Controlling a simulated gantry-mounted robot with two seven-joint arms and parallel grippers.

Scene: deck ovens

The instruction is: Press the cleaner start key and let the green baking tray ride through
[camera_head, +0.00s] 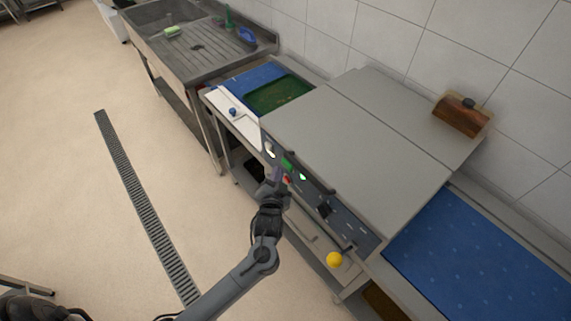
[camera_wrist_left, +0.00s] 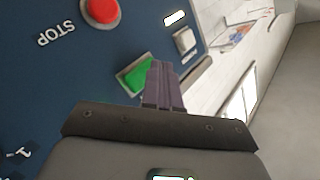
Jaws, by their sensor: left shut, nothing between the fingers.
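The green tray (camera_head: 279,95) lies on the blue infeed belt (camera_head: 250,78) at the far end of the cleaner (camera_head: 355,125), against its entry side. The green start key (camera_head: 287,163) is on the cleaner's front panel; it also shows in the left wrist view (camera_wrist_left: 134,76). My left gripper (camera_head: 277,174) is shut and empty, its fingertips at the panel by the green key. In the left wrist view the fingers (camera_wrist_left: 162,85) overlap the key's right edge; I cannot tell whether they touch it. My right gripper is not in view.
A red stop button (camera_wrist_left: 100,12) sits close to the green key. A yellow knob (camera_head: 334,259) sticks out at the near end of the cleaner. The blue outfeed belt (camera_head: 480,255) is bare. A wooden block (camera_head: 461,116) stands on the cleaner's back, and a sink (camera_head: 195,45) stands beyond.

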